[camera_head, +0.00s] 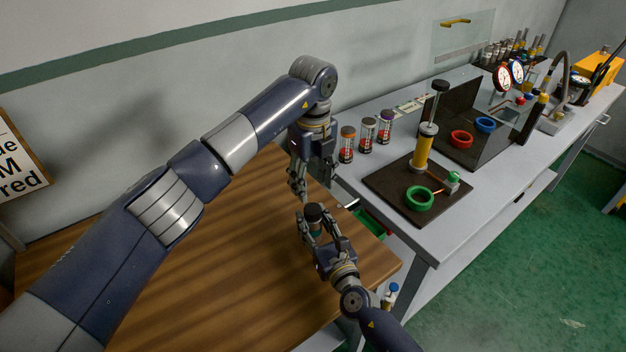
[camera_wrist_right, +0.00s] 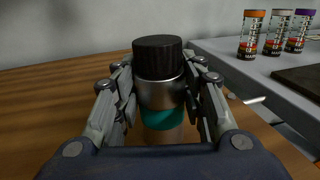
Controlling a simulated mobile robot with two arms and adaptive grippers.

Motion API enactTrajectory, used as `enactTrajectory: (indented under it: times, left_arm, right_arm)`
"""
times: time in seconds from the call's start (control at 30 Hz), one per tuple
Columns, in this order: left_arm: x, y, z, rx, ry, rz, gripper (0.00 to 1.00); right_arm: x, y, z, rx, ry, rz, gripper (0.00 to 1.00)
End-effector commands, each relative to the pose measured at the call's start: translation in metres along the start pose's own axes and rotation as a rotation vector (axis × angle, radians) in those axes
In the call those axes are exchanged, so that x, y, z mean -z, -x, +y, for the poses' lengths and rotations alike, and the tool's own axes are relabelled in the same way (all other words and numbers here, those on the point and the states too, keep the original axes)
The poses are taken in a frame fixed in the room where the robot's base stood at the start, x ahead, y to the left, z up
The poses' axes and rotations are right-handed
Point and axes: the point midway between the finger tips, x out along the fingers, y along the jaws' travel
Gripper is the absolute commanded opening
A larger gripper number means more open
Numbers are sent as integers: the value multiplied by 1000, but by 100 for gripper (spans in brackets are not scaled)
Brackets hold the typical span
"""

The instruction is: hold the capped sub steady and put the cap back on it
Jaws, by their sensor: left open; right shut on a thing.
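The capped sub (camera_wrist_right: 160,95) is a silver cylinder with a teal band, upright between the fingers of my right gripper (camera_wrist_right: 160,105). A black ribbed cap (camera_wrist_right: 158,56) sits on its top; I cannot tell whether it is tightened. In the head view my right gripper (camera_head: 314,226) is shut on the sub above the wooden table, with the black cap (camera_head: 314,211) showing on top. Whether the sub's foot touches the table is hidden. My left gripper (camera_head: 313,187) is open, pointing down just above and behind the cap, apart from it.
The wooden table (camera_head: 190,270) is clear around the grippers. A grey bench (camera_head: 440,230) adjoins on the right, with several labelled jars (camera_head: 366,135), a dark mat (camera_head: 390,185) with a yellow cylinder (camera_head: 422,150) and a green ring (camera_head: 419,199), and gauges behind.

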Motion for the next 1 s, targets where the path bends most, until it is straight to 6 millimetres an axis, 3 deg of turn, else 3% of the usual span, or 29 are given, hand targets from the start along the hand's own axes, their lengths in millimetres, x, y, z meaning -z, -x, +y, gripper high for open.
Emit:
enactTrajectory:
  times: [0.27,0.7,1.0]
  left_arm:
    - [1,-5,0,1,-3,1,50]
    - [1,-66,-1,1,-3,3,50]
    - [1,-80,-1,3,-4,1,50]
  right_arm:
    - [-1,0,0,1,0,-2,0]
    - [-1,0,0,1,0,-2,0]
    - [-1,0,0,1,0,-1,0]
